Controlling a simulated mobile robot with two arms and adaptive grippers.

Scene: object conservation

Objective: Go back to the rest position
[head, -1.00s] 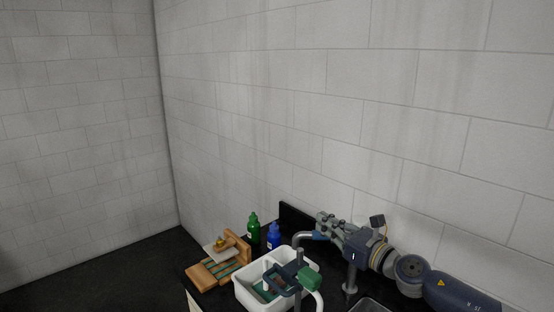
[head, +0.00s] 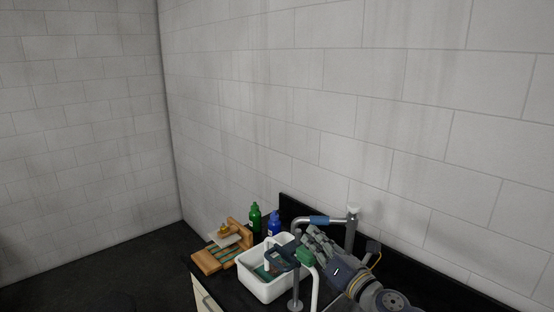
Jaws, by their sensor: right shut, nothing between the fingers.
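My right gripper (head: 309,238) is at the lower right of the head view, its arm coming in from the bottom right corner. It is shut and empty. It is near the tap (head: 321,220) with the blue sleeve and just right of a white tub (head: 265,289). I cannot tell whether it touches the tap. My left gripper is not in view.
A green bottle (head: 255,220) and a blue bottle (head: 274,224) stand behind the tub. A wooden rack (head: 206,262) is left of it on the black counter. A grey and white pipe (head: 297,272) rises in front of the tub. A brick wall (head: 300,100) stands behind.

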